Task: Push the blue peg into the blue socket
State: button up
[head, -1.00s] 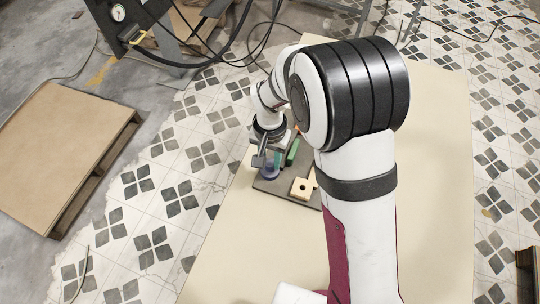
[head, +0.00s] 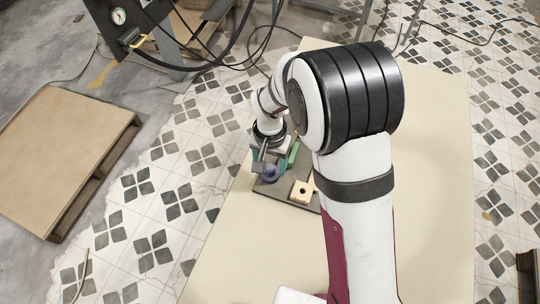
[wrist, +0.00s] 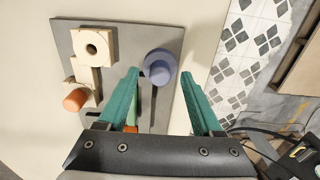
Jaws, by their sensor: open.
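A blue round piece (wrist: 160,67) stands on the grey board (wrist: 130,45), with a wide rim and a smaller round top. I cannot tell whether this is the peg inside the socket or one part alone. The same blue piece shows in the head view (head: 270,174). My gripper (wrist: 161,76) is open, its two green fingers on either side of the blue piece in the picture. Its tips look close to the piece, but contact and height are unclear. Nothing is seen held.
A light wooden block with a hole (wrist: 94,46) and an orange peg (wrist: 76,99) lie to the left on the board. A green part (wrist: 133,108) shows beside the left finger. A pallet (head: 65,150) lies on the floor; the near table (head: 235,240) is clear.

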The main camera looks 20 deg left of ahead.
notch_tip(320, 180, up, 16)
jog(key=shift+f, duration=0.25)
jog(key=s+d+r+m, duration=0.2)
jog(key=s+d+r, duration=0.1)
jog(key=d, duration=0.5)
jog(key=s+d+f+m+y, duration=0.1)
jog(key=s+d+m, duration=0.2)
jog(key=s+d, duration=0.8)
jog(key=s, duration=0.4)
jog(key=shift+s+d+f+m+y, duration=0.2)
jog(key=shift+s+d+m+y, duration=0.1)
jog(key=shift+s+y, duration=0.1)
jog(key=shift+w, duration=0.1)
